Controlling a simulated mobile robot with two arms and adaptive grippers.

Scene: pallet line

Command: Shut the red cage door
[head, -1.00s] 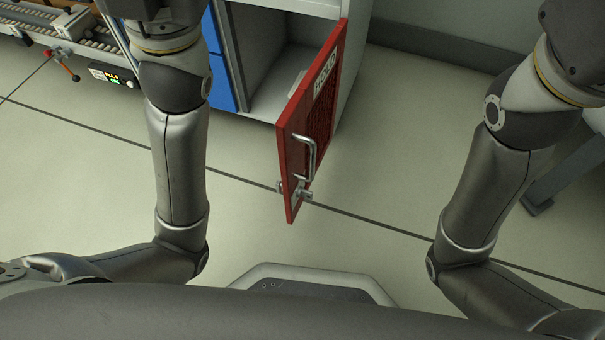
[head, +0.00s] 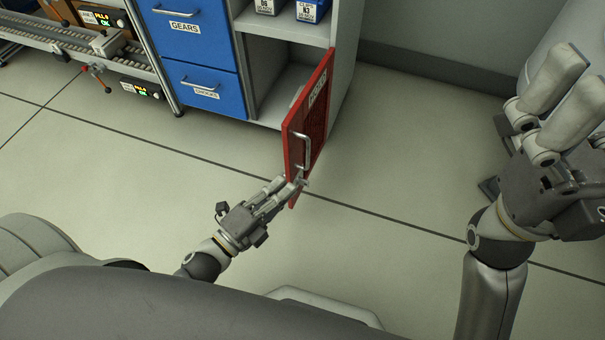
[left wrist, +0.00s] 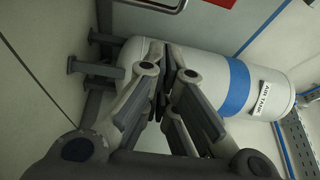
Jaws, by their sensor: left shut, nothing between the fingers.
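The red cage door (head: 308,125) stands swung out from the lower opening of the cabinet, hinged at the opening's right side. In the left wrist view the left gripper's fingers (left wrist: 178,75) are together, and a red panel corner (left wrist: 222,3) shows at the top. My right gripper (head: 590,75) is raised at the right, fingers apart and empty.
A conveyor (head: 75,45) stands at far left. A white air tank (left wrist: 205,75) lies behind the fingers in the left wrist view. Floor before the door is clear.

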